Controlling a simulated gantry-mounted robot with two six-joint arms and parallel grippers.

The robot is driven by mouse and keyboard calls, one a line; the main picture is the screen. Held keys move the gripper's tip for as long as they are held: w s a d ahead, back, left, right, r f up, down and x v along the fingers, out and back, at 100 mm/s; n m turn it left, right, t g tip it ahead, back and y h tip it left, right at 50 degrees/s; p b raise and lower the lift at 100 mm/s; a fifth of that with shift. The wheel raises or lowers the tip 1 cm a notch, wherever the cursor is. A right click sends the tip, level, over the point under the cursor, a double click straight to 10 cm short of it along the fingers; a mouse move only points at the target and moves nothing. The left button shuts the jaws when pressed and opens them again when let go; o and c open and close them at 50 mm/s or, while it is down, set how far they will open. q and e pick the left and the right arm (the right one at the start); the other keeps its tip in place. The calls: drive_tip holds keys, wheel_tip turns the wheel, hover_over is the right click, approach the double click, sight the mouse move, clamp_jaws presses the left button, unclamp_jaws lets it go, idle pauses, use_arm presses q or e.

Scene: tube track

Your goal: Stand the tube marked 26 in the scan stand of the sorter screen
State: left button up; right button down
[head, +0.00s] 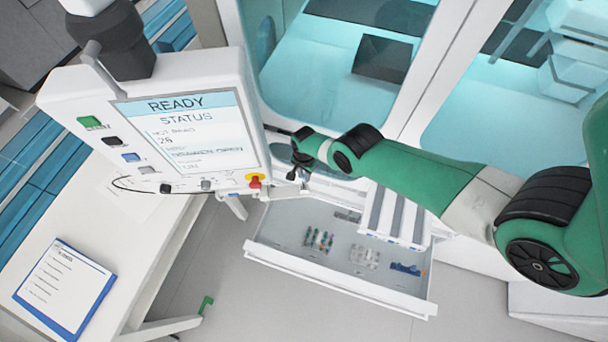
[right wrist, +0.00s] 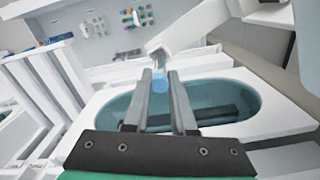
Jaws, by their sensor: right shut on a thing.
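My right gripper (head: 301,180) is beside this bracket. In the right wrist view my right gripper (right wrist: 161,84) is shut on a small blue-topped thing (right wrist: 160,86), apparently a tube. Its number does not show. A white block (right wrist: 161,45) is just beyond the fingertips; I cannot tell whether the held thing touches it. My left gripper is not in view.
An open drawer (head: 340,284) below holds a group of coloured-capped tubes (head: 318,239), a clear rack (head: 364,256) and a blue item (head: 406,268). A white table (head: 60,215) with a blue clipboard (head: 64,288) stands at left. Glass-fronted cabinets (head: 440,70) stand behind my arm.

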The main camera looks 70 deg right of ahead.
drive_tip(key=shift+f+b, duration=0.35)
drive_tip(key=shift+f, duration=0.15)
drive_tip(key=c, duration=0.7)
unclamp_jaws()
drive_tip(key=shift+o, duration=0.2)
